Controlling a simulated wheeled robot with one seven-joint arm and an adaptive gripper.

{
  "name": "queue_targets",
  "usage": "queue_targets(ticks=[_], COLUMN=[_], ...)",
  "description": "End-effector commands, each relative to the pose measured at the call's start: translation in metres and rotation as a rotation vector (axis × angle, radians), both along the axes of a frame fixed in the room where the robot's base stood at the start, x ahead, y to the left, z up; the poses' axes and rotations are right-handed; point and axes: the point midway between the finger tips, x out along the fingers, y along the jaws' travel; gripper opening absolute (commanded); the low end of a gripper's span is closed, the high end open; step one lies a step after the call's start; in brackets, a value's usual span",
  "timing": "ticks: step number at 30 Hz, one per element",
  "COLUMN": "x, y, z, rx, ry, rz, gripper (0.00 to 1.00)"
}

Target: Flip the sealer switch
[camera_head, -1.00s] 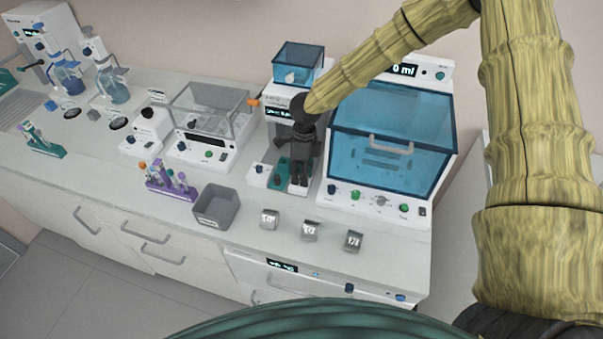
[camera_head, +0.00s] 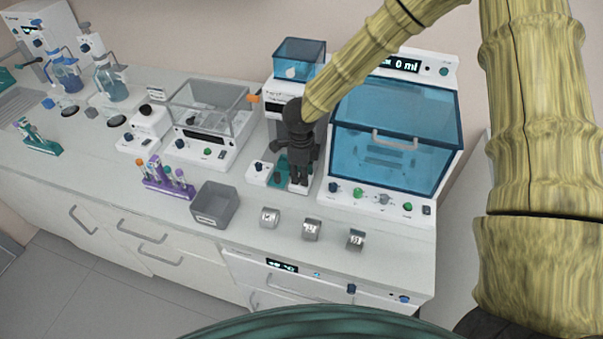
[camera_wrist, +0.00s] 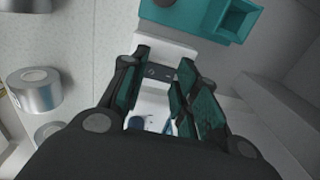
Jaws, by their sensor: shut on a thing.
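The sealer (camera_head: 290,103) is a white machine with a blue see-through bin on top, at the back of the counter in the head view. My gripper (camera_head: 298,186) points down at its front, beside a teal part (camera_head: 281,168). The fingers and palm hide part of this switch. In the head view my gripper hides it, so its position cannot be told.
A blue-lidded cabinet (camera_head: 395,140) stands close on the right. A purple tube rack (camera_head: 167,181) and a glass-sided balance (camera_head: 205,130) are to the left.

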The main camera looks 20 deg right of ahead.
Motion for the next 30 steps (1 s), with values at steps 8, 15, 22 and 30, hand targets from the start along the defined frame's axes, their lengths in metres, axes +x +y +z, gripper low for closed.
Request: queue_targets(ticks=[8,15,22,30], x=[0.002,0.001,0.001,-0.001], y=[-0.001,0.000,0.000,0.002], z=[0.001,0.001,0.015,0.062], rx=[0.000,0.000,0.003,0.003], ry=[-0.002,-0.001,-0.003,-0.003], rz=[-0.001,0.000,0.000,-0.001], gripper=[0.52,0.52,0.52,0.52])
